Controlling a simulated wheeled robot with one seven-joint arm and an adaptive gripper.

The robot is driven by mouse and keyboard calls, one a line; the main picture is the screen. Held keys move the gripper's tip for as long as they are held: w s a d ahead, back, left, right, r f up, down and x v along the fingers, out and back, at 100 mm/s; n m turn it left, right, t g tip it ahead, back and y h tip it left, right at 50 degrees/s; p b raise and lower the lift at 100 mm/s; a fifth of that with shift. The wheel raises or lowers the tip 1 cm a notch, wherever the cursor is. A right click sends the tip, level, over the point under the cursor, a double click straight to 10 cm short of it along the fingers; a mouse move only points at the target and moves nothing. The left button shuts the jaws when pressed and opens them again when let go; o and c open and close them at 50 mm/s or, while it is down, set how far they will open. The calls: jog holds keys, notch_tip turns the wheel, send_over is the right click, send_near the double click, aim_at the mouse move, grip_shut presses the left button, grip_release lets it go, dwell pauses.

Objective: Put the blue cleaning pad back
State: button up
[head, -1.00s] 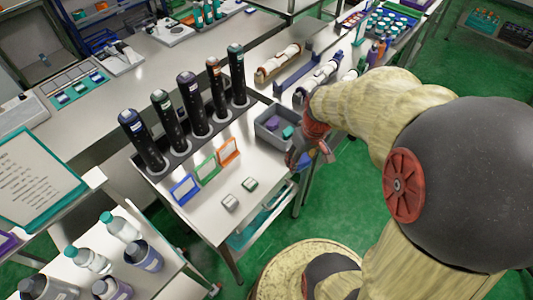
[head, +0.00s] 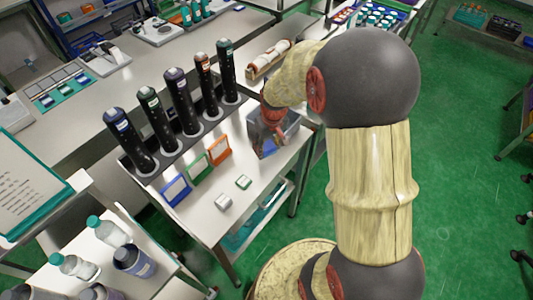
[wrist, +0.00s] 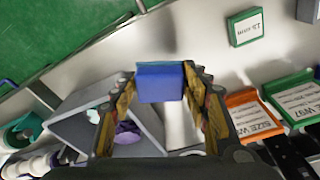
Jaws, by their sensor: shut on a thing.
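The blue cleaning pad (wrist: 160,84) is a small blue block with a lighter blue upper face. In the wrist view it sits between the fingertips of my gripper (wrist: 161,76), which is shut on it. The pad appears held above the white table top, beside the grey bin (wrist: 75,128).
A rack of tall black cylinders (head: 184,105) stands left of the bin. Blue (head: 174,190), green (head: 199,167) and orange (head: 219,149) framed cards stand in front of it. A green block (head: 243,182) and a grey block (head: 224,202) lie near the front edge. Table space between is clear.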

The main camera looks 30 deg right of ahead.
aim_at(266, 152)
jog(key=shift+w+a+f, duration=0.1)
jog(key=shift+w+f, duration=0.15)
jog(key=shift+f, duration=0.15)
jog(key=shift+f+b, duration=0.45)
jog(key=shift+f, duration=1.05)
jog(key=shift+f, duration=0.15)
jog(key=o, duration=0.8)
